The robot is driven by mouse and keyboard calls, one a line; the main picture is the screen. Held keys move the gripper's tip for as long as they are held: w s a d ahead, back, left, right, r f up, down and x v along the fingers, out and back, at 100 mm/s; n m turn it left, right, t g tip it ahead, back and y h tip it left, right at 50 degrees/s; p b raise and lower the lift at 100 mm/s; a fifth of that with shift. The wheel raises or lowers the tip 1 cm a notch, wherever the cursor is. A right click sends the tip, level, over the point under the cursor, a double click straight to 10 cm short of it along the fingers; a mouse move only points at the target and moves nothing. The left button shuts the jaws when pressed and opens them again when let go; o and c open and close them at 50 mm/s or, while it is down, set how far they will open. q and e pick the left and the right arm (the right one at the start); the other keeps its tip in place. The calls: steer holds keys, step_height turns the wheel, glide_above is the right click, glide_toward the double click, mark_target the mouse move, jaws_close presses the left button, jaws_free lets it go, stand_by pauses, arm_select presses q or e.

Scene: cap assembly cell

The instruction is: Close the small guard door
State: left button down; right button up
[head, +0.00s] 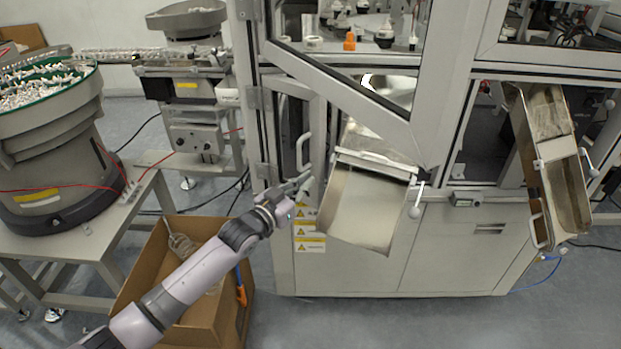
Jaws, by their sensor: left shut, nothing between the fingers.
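The small guard door (313,122) is a narrow grey framed panel with a dark window, low on the left of the machine front. It appears hinged on its left side and stands open, seen at a steep angle. Its pale D-shaped handle (302,151) shows on the face. My left gripper (306,181) is shut and empty, just below the handle and in front of the door's lower part. I cannot tell whether it touches the door. My right gripper is not in view.
A metal chute (362,205) juts out right of the door; another chute (556,165) stands further right. A large framed door (345,92) hangs above. A cardboard box (150,260) sits below my left arm. A bowl feeder (50,150) stands left.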

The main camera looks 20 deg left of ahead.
arm_select(q)
steer(key=shift+x, duration=1.05)
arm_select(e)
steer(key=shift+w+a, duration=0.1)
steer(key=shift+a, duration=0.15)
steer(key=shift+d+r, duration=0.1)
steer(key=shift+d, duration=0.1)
arm_select(q)
steer(key=shift+w+d, duration=0.1)
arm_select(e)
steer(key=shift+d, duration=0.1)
